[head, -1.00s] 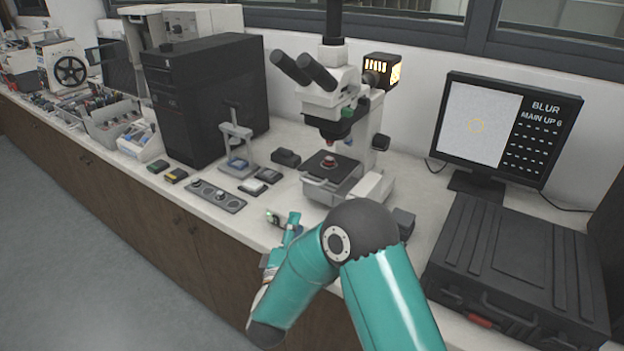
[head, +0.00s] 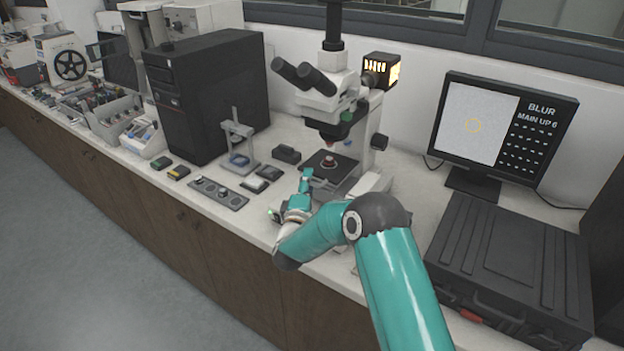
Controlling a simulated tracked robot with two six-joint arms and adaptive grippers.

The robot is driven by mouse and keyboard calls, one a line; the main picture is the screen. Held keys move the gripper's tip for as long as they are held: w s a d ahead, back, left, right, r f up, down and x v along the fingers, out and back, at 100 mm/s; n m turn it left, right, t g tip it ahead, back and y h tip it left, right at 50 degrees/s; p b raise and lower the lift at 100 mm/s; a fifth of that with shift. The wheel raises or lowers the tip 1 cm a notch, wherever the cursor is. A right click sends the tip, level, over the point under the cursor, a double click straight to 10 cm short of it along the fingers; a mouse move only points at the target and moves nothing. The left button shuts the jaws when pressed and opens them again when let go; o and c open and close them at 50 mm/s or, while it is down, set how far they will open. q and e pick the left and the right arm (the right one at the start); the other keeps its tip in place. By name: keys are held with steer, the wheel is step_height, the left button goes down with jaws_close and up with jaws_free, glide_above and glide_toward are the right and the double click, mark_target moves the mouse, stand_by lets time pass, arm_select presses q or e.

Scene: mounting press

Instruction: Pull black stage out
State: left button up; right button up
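The black stage (head: 335,160) is a dark plate on the base of the microscope (head: 335,105), under the objective. A small red and pale sample sits on top of it. My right gripper (head: 306,180) is at the front left edge of the stage, near its front handle, which is mostly hidden. I cannot tell whether it touches the handle. Its fingers are too small and overlapped to show if they are open or shut. My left gripper is not in view.
A monitor (head: 505,130) reading "BLUR MAIN UP 6" and a black case (head: 510,265) stand to the right. A small press stand (head: 238,145), a grey knob panel (head: 217,193) and a black computer tower (head: 205,95) are to the left. The floor before the bench is clear.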

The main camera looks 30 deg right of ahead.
jaws_close()
stand_by(0.3)
steer(key=s+a+b, duration=0.2)
steer(key=s+a, duration=0.1)
steer(key=a, duration=0.5)
steer(key=shift+s, duration=0.15)
